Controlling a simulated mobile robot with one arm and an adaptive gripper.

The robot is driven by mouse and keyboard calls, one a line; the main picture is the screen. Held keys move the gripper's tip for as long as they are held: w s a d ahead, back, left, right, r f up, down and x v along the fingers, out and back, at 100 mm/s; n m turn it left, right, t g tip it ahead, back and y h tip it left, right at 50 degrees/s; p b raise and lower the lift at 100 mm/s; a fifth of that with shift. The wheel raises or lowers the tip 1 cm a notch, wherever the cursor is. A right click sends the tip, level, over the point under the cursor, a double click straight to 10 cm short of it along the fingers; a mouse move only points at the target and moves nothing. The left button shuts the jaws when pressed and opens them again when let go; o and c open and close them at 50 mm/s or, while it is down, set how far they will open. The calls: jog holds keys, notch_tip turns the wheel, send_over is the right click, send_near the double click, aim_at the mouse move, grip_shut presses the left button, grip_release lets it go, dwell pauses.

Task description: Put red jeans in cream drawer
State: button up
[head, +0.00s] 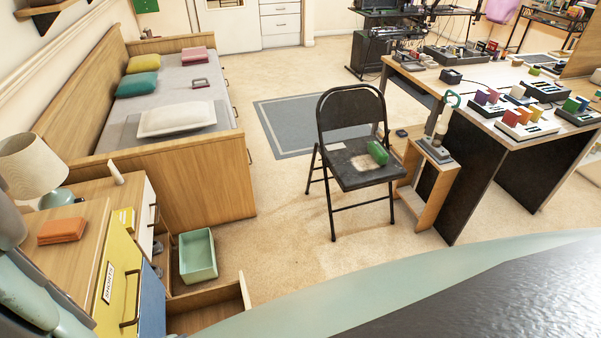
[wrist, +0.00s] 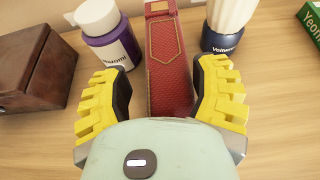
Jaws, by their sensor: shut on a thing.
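In the wrist view my gripper (wrist: 164,88), with yellow ribbed fingers, is shut on a folded red cloth with gold stitching, which looks like the red jeans (wrist: 169,60). The jeans lie lengthwise between the fingers, and their near end is hidden by my gripper's body. In the head view my gripper is out of sight. A cream-white drawer front (head: 148,212) with a dark handle shows on the cabinet at left. Lower down, a wooden drawer (head: 205,305) stands pulled out, and its front colour cannot be told.
A dark wooden box (wrist: 35,65), a purple-and-white bottle (wrist: 108,35) and a blue-based white brush (wrist: 228,25) stand around the jeans. Yellow (head: 118,275) and blue (head: 152,300) fronts, an orange folded cloth (head: 62,230) and a green bin (head: 197,256) are at left.

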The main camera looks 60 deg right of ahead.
dwell(0.3)
jog(key=o, duration=1.4)
jog(key=shift+w+f, duration=0.1)
jog(key=shift+c, duration=0.2)
